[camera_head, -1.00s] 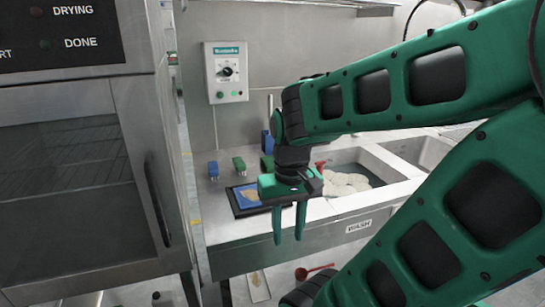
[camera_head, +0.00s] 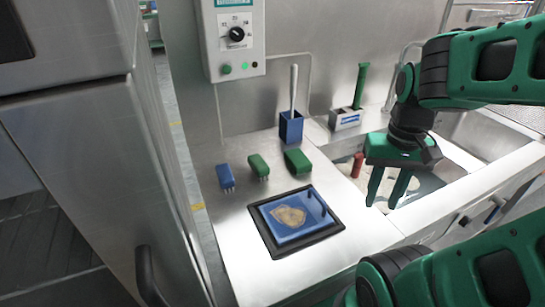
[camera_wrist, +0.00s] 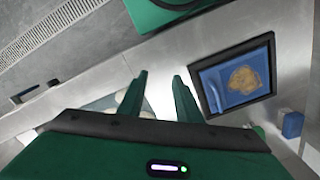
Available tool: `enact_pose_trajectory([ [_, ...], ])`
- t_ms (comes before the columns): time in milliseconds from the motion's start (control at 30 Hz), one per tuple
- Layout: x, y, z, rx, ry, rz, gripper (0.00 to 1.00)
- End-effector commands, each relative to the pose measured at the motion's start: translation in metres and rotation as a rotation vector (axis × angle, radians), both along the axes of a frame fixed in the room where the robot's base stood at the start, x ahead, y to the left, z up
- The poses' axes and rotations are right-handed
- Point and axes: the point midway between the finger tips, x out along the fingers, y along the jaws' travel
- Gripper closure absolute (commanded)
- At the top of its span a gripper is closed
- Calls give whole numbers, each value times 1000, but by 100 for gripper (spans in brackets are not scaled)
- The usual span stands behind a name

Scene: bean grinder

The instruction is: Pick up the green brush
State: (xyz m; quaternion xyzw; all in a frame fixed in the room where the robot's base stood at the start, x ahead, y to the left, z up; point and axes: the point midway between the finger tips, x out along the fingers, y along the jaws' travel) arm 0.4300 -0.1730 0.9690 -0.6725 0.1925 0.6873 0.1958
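Several green items stand on the steel counter in the head view. A small green block with short prongs or bristles below (camera_head: 259,166) and a plainer green block (camera_head: 298,160) stand left of centre. I cannot tell which of these is the green brush. My gripper (camera_head: 383,203) points down over the sink, right of the blocks and in front of the handle. Its fingers are apart and empty, also in the wrist view (camera_wrist: 160,76).
A blue pronged block (camera_head: 226,177) and a blue holder (camera_head: 291,128) with a pale handle stand on the counter. A black-framed blue tray (camera_head: 265,215) bears a tan patch. A red item (camera_head: 357,165) is by the sink. A steel cabinet (camera_head: 85,160) bounds the left.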

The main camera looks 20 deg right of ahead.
Motion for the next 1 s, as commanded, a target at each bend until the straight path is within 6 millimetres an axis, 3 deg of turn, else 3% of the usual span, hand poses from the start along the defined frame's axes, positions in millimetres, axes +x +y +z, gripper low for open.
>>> enact_pose_trajectory([
  [300, 0, 0, 0, 0, 0, 1, 66],
  [400, -8, 0, 6, -2, -13, 21, 42],
  [467, -2, 0, 10, -4, -15, 67, 28],
  [533, 15, -5, 15, -10, -11, 167, 12],
  [667, 69, 2, 30, -22, -4, 490, 12],
  [733, 105, 12, 37, -26, -1, 715, 12],
  [867, 172, 45, 45, -24, 4, 1147, 12],
  [1000, 235, 90, 45, -12, 2, 1582, 12],
])
